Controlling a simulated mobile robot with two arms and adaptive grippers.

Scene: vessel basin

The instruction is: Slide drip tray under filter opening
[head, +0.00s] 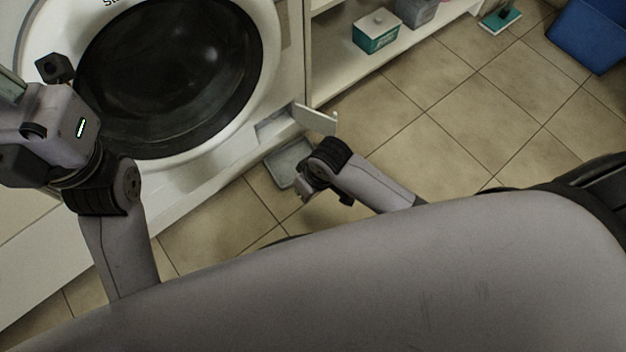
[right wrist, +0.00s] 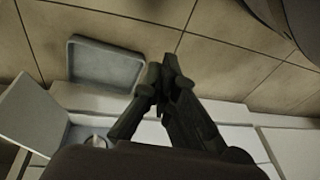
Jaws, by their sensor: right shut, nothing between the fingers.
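The drip tray (head: 284,164), shallow, grey and empty-looking, lies on the floor at the foot of the washing machine (head: 268,50). Above it the filter opening (head: 273,127) shows, with its white flap (head: 316,119) swung open. In the right wrist view the tray (right wrist: 106,62) lies close to the white base, with the flap (right wrist: 30,110) and the opening (right wrist: 84,134) at lower left. My right gripper (right wrist: 163,82) is shut and empty, its fingertips beside the tray; contact is unclear. My left gripper (head: 45,90) is in front of the machine at left; its fingers are unclear.
A low white shelf (head: 400,55) stands right of the machine, holding a teal and white box (head: 376,36) and a grey container (head: 416,10). A teal brush-like item (head: 500,18) and a blue bin (head: 590,35) are at upper right. Tiled floor (head: 450,110) between is clear.

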